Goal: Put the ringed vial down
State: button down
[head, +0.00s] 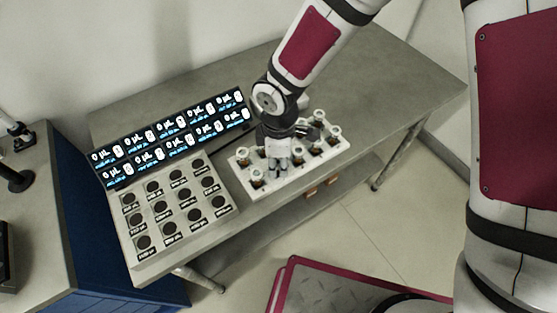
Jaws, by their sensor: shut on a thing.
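My gripper (283,165) points down over the white vial rack (290,186) on the bench. It is shut on a vial, which the fingers and wrist mostly hide. I cannot make out the ring on it, nor whether its base is in a rack hole or above it. Other vials with pale caps stand upright in the rack, one at the near left (257,177), one at the far left (243,155) and several to the right of my gripper, such as one at the far right (319,117).
A panel with rows of dark round wells and labels (175,212) lies left of the rack. A bank of lit displays (172,137) stands behind it. The grey bench top (400,85) is clear at the right. A red-edged plate (340,290) lies on the floor.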

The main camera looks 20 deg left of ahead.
aim_at(279, 161)
jog(key=c, duration=1.3)
grip_release()
jog(key=shift+c, duration=0.2)
notch_tip(279, 161, up, 12)
jog(key=b, duration=0.1)
jog(key=shift+d+r, duration=0.1)
jog(key=shift+r, duration=0.05)
